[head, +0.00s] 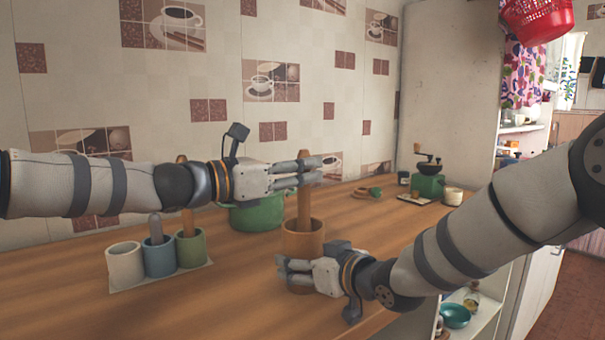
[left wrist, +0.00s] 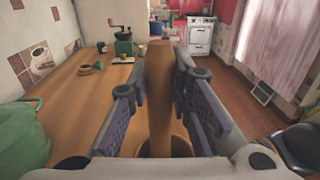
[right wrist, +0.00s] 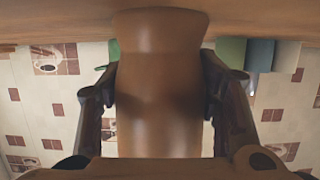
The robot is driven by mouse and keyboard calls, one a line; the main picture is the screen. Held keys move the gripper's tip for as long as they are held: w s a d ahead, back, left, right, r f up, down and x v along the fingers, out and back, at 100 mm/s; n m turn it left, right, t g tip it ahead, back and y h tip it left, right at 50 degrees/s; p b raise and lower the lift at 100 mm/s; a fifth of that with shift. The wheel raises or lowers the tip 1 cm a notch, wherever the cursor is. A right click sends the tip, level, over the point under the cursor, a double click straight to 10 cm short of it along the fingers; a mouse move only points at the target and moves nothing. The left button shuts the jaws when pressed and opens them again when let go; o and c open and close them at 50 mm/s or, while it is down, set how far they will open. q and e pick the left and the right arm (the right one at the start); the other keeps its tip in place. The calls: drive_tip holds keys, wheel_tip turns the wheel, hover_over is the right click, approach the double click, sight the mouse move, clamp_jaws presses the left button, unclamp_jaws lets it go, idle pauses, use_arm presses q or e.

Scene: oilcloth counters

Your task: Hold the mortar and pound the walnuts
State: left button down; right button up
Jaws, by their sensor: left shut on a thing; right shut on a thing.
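The wooden mortar (head: 303,243) stands on the counter in the middle of the head view. My right gripper (head: 283,269) is shut on its lower body; in the right wrist view the mortar (right wrist: 160,80) fills the space between the fingers. The wooden pestle (head: 304,205) stands upright with its lower end inside the mortar. My left gripper (head: 312,171) is shut on the pestle's upper part, above the mortar; the left wrist view shows the pestle (left wrist: 159,90) between the fingers and the mortar's rim (left wrist: 181,146) below. The mortar's inside and any walnuts in it are hidden.
A green pot (head: 255,214) stands behind the mortar. White (head: 125,266), blue (head: 159,258) and green (head: 190,249) cups stand to the left. A green coffee grinder (head: 428,184) and a small cup (head: 453,196) stand at the back right. The counter between is mostly clear.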

sight(298, 186)
use_arm(q)
drive_tip(key=shift+f, duration=0.1)
drive_tip(key=shift+f, duration=0.9)
drive_tip(key=shift+f, duration=0.25)
drive_tip(key=shift+f, duration=0.3)
drive_tip(key=shift+r, duration=1.05)
drive_tip(key=shift+s+a+r, duration=0.4)
drive_tip(key=shift+s+r, duration=0.15)
drive_tip(key=shift+s, duration=0.1)
